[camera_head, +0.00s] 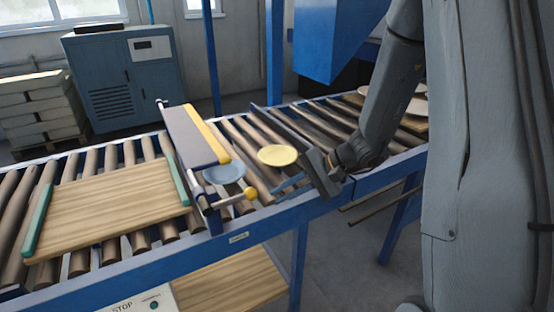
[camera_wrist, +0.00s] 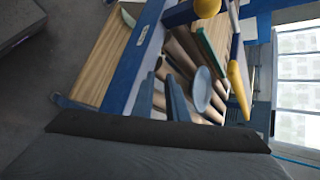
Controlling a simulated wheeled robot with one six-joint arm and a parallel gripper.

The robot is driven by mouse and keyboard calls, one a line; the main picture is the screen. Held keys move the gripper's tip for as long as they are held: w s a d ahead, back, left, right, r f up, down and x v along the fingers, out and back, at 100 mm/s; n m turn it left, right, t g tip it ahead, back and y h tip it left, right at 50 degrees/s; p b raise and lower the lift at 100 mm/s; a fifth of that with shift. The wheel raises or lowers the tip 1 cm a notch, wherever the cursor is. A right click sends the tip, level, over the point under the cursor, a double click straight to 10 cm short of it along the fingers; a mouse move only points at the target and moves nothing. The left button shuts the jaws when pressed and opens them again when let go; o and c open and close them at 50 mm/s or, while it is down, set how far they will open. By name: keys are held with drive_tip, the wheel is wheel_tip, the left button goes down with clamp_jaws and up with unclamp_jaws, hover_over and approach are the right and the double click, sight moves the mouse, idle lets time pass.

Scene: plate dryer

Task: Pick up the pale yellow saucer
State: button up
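The pale yellow saucer (camera_head: 277,155) lies on the roller conveyor (camera_head: 238,235), just right of the grey and yellow gate. I cannot make it out in the wrist view. A blue saucer (camera_head: 224,173) lies to its left, near the gate; it also shows in the wrist view (camera_wrist: 202,89), right of my fingers. My gripper (camera_head: 284,188) is below and slightly right of the yellow saucer in the head view, apart from it, over the conveyor's near side. Its two blue fingers are spread with nothing between them in the wrist view (camera_wrist: 160,88).
The gate (camera_head: 192,135) spans the rollers, with a yellow knob (camera_head: 250,194) at its near end. A wooden board (camera_head: 105,208) with green edges lies left. More dishes (camera_head: 410,104) sit on the conveyor at the far right, partly behind my arm.

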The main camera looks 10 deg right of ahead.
sight(284, 164)
drive_tip(key=w+d+m+t, duration=0.1)
drive_tip(key=w+d+t, duration=0.1)
drive_tip(key=w+d, duration=0.1)
drive_tip(key=w+d+m+t, duration=0.2)
drive_tip(key=w+d, duration=0.1)
drive_tip(key=w, duration=0.2)
drive_tip(key=w+d+f+m+t, duration=0.1)
drive_tip(key=w+d+t, duration=0.1)
drive_tip(key=w+d, duration=0.1)
drive_tip(key=shift+w+t, duration=0.3)
drive_tip(key=shift+w, duration=0.4)
drive_tip(key=shift+w+a+m, duration=0.15)
drive_tip(key=shift+w+m, duration=0.15)
drive_tip(key=shift+w, duration=0.05)
drive_tip(key=shift+p+x, duration=1.05)
drive_tip(key=shift+x, duration=2.4)
drive_tip(key=shift+w, duration=0.15)
clamp_jaws()
drive_tip(key=shift+r, duration=0.1)
